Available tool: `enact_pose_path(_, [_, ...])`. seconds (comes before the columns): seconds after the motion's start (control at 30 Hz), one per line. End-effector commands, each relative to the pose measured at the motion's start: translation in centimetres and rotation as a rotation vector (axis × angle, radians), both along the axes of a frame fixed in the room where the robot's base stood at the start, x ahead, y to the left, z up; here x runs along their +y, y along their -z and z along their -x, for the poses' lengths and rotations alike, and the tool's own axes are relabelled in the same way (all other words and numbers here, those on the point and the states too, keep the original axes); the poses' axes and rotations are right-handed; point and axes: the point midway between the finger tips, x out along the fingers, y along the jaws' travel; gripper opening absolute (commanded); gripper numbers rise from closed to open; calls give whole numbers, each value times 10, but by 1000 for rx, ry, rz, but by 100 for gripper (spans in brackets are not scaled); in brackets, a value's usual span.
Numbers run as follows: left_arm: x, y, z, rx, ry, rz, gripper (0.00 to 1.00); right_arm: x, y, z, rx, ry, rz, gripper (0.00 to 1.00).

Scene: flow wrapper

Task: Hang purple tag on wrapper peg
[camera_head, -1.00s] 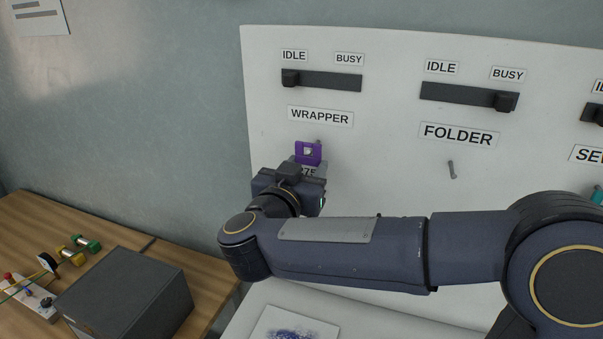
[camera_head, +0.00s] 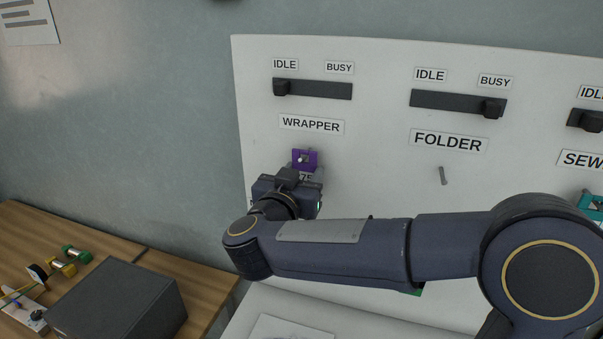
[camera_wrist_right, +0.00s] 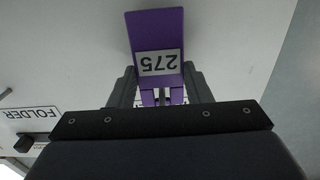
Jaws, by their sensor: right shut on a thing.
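The purple tag (camera_head: 305,155) is upright in front of the white board, just under the WRAPPER label (camera_head: 311,125). It also shows in the wrist view (camera_wrist_right: 156,30), with a white 275 label appearing upside down. My right gripper (camera_head: 303,177) is shut on the tag's lower end; its fingers flank the tag in the wrist view (camera_wrist_right: 160,92). A light spot shows at the tag's hole. The wrapper peg is mostly hidden by the tag, and I cannot tell whether it passes through the hole. My left gripper is not in view.
The bare folder peg (camera_head: 443,176) sticks out right of the tag. Slider switches (camera_head: 312,89) sit above the labels. A teal object (camera_head: 592,205) is at the right edge. A dark box (camera_head: 115,305) stands on the wooden table at lower left.

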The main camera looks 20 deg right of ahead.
Motion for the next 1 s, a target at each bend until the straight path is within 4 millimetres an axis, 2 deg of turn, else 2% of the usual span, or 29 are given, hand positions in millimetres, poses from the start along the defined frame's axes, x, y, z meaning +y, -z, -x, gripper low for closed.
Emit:
enact_pose_path(0.27, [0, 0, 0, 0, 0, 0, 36, 0, 0, 0, 0, 0, 0, 19])
enact_pose_path(0.3, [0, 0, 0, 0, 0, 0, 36, 0, 0, 0, 0, 0, 0, 48])
enact_pose_path(0.47, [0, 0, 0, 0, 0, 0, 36, 0, 0, 0, 0, 0, 0, 69])
enact_pose_path(0.77, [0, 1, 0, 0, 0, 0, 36, 1, 1, 1, 1, -1, -1, 70])
enact_pose_path(0.87, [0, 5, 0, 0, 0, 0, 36, 7, 2, 9, -1, -4, -1, 70])
enact_pose_path(1.0, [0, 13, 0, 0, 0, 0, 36, 20, 2, 29, -2, -5, -1, 70])
